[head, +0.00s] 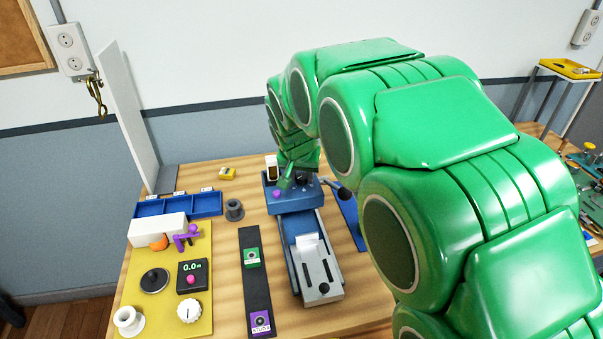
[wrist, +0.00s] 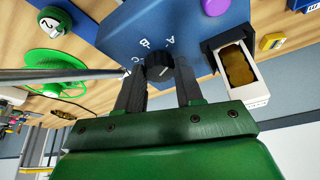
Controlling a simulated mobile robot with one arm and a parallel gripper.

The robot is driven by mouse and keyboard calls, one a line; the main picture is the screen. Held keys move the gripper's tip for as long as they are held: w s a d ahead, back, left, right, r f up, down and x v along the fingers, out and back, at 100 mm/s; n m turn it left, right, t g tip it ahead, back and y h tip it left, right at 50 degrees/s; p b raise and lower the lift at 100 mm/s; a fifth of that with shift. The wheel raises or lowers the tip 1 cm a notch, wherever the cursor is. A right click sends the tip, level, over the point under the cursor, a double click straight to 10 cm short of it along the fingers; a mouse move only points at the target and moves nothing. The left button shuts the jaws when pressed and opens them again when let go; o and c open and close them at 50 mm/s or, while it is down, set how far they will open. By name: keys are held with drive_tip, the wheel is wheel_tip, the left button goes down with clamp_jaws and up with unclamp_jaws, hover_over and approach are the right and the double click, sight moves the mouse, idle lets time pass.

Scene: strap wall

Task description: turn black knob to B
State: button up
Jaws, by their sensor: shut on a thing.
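The black knob (wrist: 159,66) sits on the face of a blue box (wrist: 115,25), with white letters A, B and C around it. A small white mark on the knob appears to point toward A. My gripper (wrist: 160,72) is shut on the knob, one dark finger on each side of it. In the head view, the blue box (head: 272,207) stands at the back of the table, and my green gripper (head: 291,178) reaches down to it. The knob is hidden there by my arm.
A purple button (wrist: 215,6) is on the box near the knob. A white-fronted holder with a brown piece (wrist: 238,68) stands close by my right finger. A metal rod (wrist: 60,74) crosses at left, near a green wheel (wrist: 55,72). A yellow panel (head: 215,275) lies at front left.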

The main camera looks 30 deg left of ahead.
drive_tip(key=shift+n, duration=0.3)
drive_tip(key=n+y, duration=0.1)
drive_tip(key=n, duration=0.1)
drive_tip(key=n+g, duration=0.1)
drive_tip(key=n, duration=0.2)
drive_tip(key=shift+d+n+g+y, duration=0.1)
drive_tip(key=shift+n+g+y, duration=0.2)
drive_tip(key=shift+y, duration=0.1)
drive_tip(key=n, duration=0.2)
drive_tip(key=n+g, duration=0.1)
drive_tip(key=n, duration=0.1)
drive_tip(key=n+g, duration=0.1)
drive_tip(key=shift+w+d+n+y, duration=0.1)
drive_tip(key=shift+w+n+y, duration=0.15)
drive_tip(key=shift+n+y, duration=0.15)
drive_tip(key=o, duration=1)
drive_tip(key=shift+o, duration=0.2)
